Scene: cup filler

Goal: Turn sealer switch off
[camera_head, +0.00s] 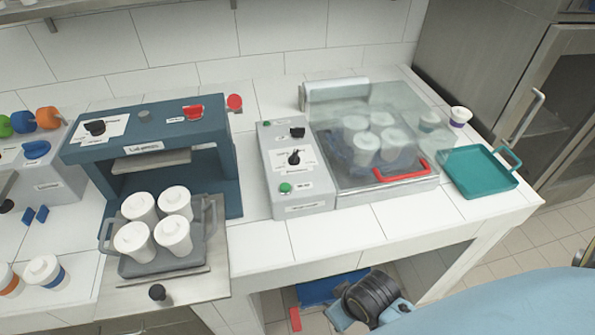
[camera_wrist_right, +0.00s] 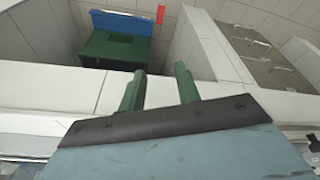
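I take the sealer to be the grey machine with a clear lid (camera_head: 350,105) and a red handle (camera_head: 402,174), at the right of the counter in the head view. Its grey control box (camera_head: 300,195) carries a black switch (camera_head: 297,132) at the back, a black knob (camera_head: 294,158) on a white label and a green button (camera_head: 285,188). The label text is too small to read. Several white cups show blurred under the lid. My right gripper (camera_wrist_right: 160,88) has two green fingers apart with nothing between them. My right wrist is low in front of the counter. My left gripper is out of view.
A blue press (camera_head: 150,120) stands left, with several lidded cups on a grey tray (camera_head: 150,268). A teal tray (camera_head: 478,172) and a cup (camera_head: 460,116) sit right of the sealer. The counter front edge lies between my right wrist and the control box.

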